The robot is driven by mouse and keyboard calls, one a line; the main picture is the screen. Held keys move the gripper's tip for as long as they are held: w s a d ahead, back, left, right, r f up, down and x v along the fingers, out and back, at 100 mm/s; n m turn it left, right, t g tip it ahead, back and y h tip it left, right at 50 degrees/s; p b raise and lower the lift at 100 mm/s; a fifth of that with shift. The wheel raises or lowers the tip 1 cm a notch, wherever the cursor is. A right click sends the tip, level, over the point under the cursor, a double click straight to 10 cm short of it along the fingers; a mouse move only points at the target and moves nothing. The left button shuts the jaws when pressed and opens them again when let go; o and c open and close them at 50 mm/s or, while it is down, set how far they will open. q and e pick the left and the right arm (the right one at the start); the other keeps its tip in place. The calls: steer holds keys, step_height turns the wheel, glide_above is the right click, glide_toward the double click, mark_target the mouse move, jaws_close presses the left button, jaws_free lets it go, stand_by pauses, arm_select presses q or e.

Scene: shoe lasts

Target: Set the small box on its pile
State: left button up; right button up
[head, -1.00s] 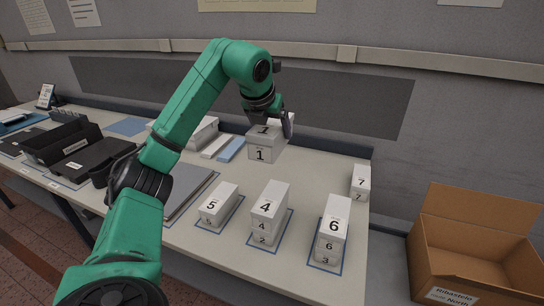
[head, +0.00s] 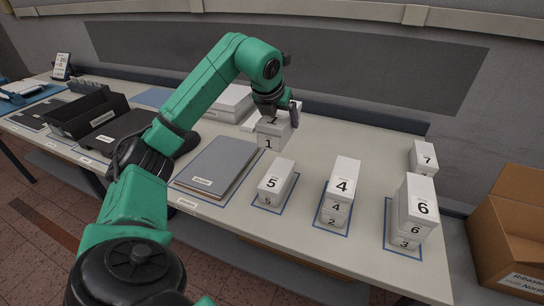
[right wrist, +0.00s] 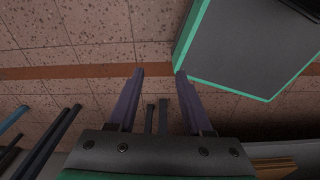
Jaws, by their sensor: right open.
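A small grey-white box marked 1 (head: 269,143) is at the back middle of the table in the head view. My left gripper (head: 284,112) is shut on it from above, with one finger showing along its right side. I cannot tell how far the box is above the table. In front stand a box marked 5 (head: 274,182), a box marked 4 (head: 343,182) on one marked 2 (head: 332,222), and a box marked 6 (head: 421,205) on one marked 3 (head: 405,243). My right gripper (right wrist: 160,73) is open and empty over the floor in the right wrist view.
A box marked 7 (head: 424,155) stands at the table's back right. Grey folders (head: 216,165) lie left of box 5, with black trays (head: 90,122) further left. An open cardboard carton (head: 515,225) stands off the table's right end. Bare tabletop (head: 350,140) lies between boxes 1 and 7.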

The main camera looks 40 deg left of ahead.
arm_select(q)
step_height(320, 180, down, 6)
steer(key=shift+s+d+f, duration=0.1)
steer(key=shift+s, duration=0.05)
steer(key=f, duration=0.2)
steer(key=a+f, duration=0.1)
steer(key=f, duration=0.2)
steer(key=shift+f+p, duration=0.2)
steer(key=shift+p, duration=0.2)
steer(key=f, duration=0.2)
steer(key=shift+d+f+p, duration=0.2)
steer(key=shift+f+p, duration=0.15)
steer(key=shift+f, duration=0.3)
steer(key=shift+a+f, duration=0.1)
steer(key=shift+f, duration=0.1)
steer(key=o, duration=1.3)
steer(key=shift+c, duration=0.2)
arm_select(e)
steer(key=shift+a+r, duration=0.15)
steer(key=shift+r, duration=0.3)
arm_select(q)
steer(key=shift+r, duration=0.1)
